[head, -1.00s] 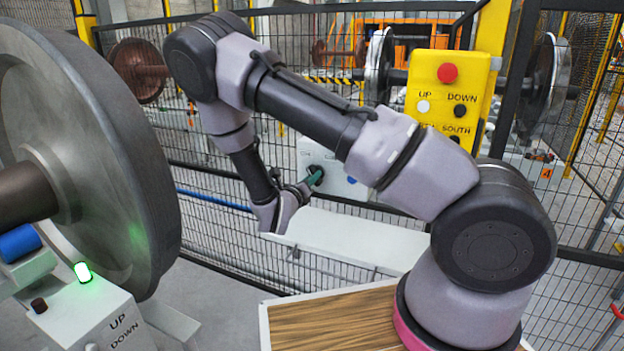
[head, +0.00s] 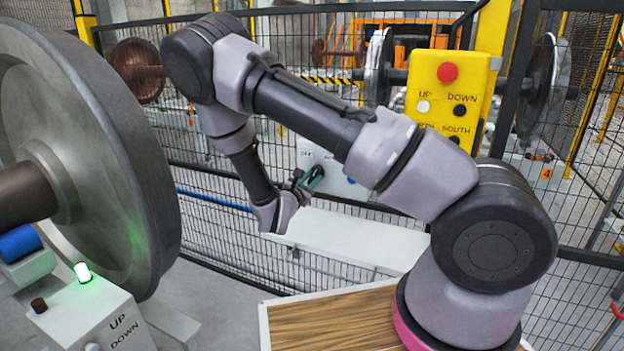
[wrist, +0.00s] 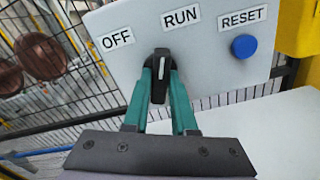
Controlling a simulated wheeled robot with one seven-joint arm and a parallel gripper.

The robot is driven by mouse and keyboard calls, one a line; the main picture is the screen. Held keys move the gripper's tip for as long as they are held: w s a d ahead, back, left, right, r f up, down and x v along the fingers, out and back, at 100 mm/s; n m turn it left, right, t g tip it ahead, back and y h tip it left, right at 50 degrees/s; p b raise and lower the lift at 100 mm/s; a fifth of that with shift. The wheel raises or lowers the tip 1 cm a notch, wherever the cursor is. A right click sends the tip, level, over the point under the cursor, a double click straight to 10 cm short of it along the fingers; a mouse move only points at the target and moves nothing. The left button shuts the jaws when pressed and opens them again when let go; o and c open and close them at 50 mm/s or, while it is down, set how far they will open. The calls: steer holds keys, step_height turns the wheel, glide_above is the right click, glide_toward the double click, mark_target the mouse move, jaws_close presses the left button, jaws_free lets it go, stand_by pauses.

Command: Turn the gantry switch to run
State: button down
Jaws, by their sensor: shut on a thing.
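The gantry switch is a black knob with a white pointer line (wrist: 160,72) on a light grey panel (wrist: 217,70). The panel carries the labels OFF (wrist: 117,38), RUN (wrist: 181,17) and RESET (wrist: 242,18). The pointer line stands almost straight up in the wrist view, between OFF and RUN and nearer RUN. My gripper (wrist: 160,85) is shut on the knob, one teal finger on each side. In the head view, my gripper (head: 314,178) is at the panel's left part (head: 338,188); the knob is hardly visible there.
A blue button (wrist: 244,46) sits under RESET. A mesh fence surrounds the panel. A yellow control box (head: 440,100) with a red button (head: 447,72) stands behind my arm. A large steel wheel (head: 120,150) and a box with a green lamp (head: 82,272) are at left.

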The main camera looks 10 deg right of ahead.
steer(key=shift+m, duration=2.2)
steer(key=shift+f, duration=0.1)
steer(key=c, duration=0.7)
jaws_free()
steer(key=v, duration=1.1)
